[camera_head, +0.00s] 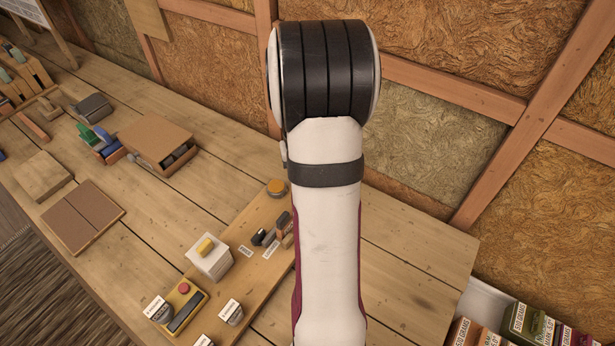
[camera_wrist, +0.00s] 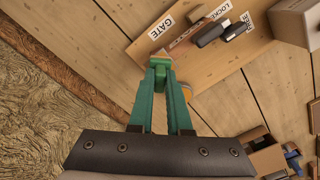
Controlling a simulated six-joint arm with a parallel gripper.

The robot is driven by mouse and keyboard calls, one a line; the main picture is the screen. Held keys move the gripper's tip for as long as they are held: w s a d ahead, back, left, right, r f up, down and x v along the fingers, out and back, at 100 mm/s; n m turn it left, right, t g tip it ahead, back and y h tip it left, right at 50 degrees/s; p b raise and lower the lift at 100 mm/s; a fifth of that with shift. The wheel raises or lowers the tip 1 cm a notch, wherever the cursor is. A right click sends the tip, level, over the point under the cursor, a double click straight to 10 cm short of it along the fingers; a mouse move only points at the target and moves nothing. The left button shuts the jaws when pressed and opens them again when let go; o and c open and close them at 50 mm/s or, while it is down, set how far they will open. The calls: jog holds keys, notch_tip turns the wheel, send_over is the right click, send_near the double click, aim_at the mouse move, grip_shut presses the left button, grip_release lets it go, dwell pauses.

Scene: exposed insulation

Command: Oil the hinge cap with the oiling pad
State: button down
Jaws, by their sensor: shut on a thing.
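My gripper (camera_wrist: 159,66) has green fingers that meet at their tips in the wrist view. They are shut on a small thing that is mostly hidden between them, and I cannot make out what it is. The tips are over the end of a wooden board (camera_wrist: 240,58), near its GATE label. An orange round-topped piece (camera_head: 276,186) is at the board's far end; its edge shows beside the fingers in the wrist view. A white box (camera_head: 208,262) carries a yellow block (camera_head: 205,246). I cannot tell for sure which piece is the hinge cap or the oiling pad.
Dark pieces (camera_head: 262,237) lie by labels on the board. A yellow case (camera_head: 184,305) with a red button is at its front. The insulated wall (camera_head: 430,138) bounds the back. My arm hides the middle.

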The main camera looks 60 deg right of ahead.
jog(key=shift+a+r, duration=0.1)
jog(key=shift+a, duration=1.4)
notch_tip(320, 180, up, 7)
jog(key=w+a+r+n, duration=0.3)
jog(key=w+a, duration=0.1)
jog(key=a, duration=0.4)
jog(key=w+a+r+n, duration=0.3)
jog(key=a, duration=0.6)
jog(key=w+a+r+n, duration=0.3)
jog(key=w+a, duration=0.1)
jog(key=a, duration=0.5)
jog(key=shift+w+r, duration=0.3)
jog(key=shift+r, duration=0.05)
